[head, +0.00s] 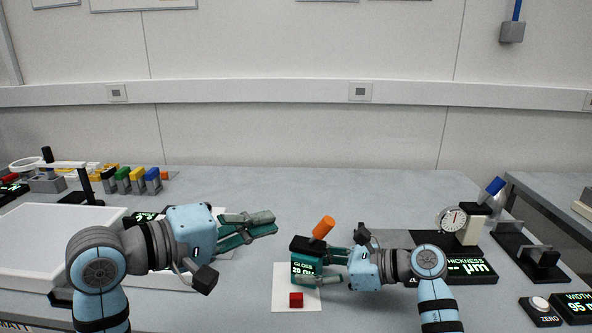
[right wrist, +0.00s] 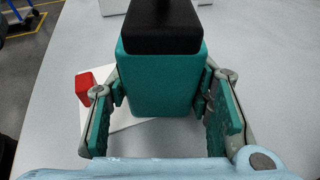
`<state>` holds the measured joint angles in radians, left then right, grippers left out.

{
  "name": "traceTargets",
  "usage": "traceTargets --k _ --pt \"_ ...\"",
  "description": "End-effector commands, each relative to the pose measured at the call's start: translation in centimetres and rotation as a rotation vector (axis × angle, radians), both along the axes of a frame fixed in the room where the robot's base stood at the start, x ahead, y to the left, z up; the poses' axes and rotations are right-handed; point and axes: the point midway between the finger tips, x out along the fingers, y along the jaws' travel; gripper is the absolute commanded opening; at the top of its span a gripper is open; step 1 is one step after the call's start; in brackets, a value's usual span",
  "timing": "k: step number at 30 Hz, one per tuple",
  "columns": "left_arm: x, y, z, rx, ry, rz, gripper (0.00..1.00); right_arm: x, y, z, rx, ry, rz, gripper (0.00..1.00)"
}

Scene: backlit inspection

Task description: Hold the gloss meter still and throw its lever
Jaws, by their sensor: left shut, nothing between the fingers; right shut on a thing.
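The gloss meter (head: 306,265) is a teal box with a black top and a lit display reading GLOSS. Its orange-handled lever (head: 322,228) stands up from the top, leaning right. My right gripper (head: 328,268) is shut on the meter from the right; in the right wrist view the meter body (right wrist: 160,85) sits between the two finger pads (right wrist: 160,98). The lever handle is out of that view. My left gripper (head: 275,222) is shut and empty, left of the lever and apart from it.
The meter stands on a white sheet (head: 281,298) with a small red cube (head: 296,299) in front. A dial gauge (head: 453,220) and thickness display (head: 472,267) stand to the right. A light panel (head: 50,235) lies at left. The bench behind the meter is clear.

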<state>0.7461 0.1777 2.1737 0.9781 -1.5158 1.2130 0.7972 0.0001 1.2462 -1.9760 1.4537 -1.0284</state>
Motion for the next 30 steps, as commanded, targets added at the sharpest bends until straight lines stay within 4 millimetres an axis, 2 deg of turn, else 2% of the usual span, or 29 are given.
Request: traceTargets --k 13,14,18,26,30 --pt "0.0 0.0 0.0 0.000 0.000 0.000 0.00 0.0 0.0 0.0 0.000 0.000 0.000 0.31" --pt "0.0 0.0 0.0 0.000 0.000 0.000 0.00 0.0 0.0 0.0 0.000 0.000 0.000 0.50" --pt "0.0 0.0 0.0 0.000 0.000 0.000 0.00 0.0 0.0 0.0 0.000 0.000 0.000 0.70" --pt "0.0 0.0 0.0 0.000 0.000 0.000 0.00 0.0 0.0 0.0 0.000 0.000 0.000 0.70" --pt "0.0 0.0 0.0 0.000 0.000 0.000 0.00 -0.2 -1.1 0.3 -0.001 -0.002 -0.003 0.70"
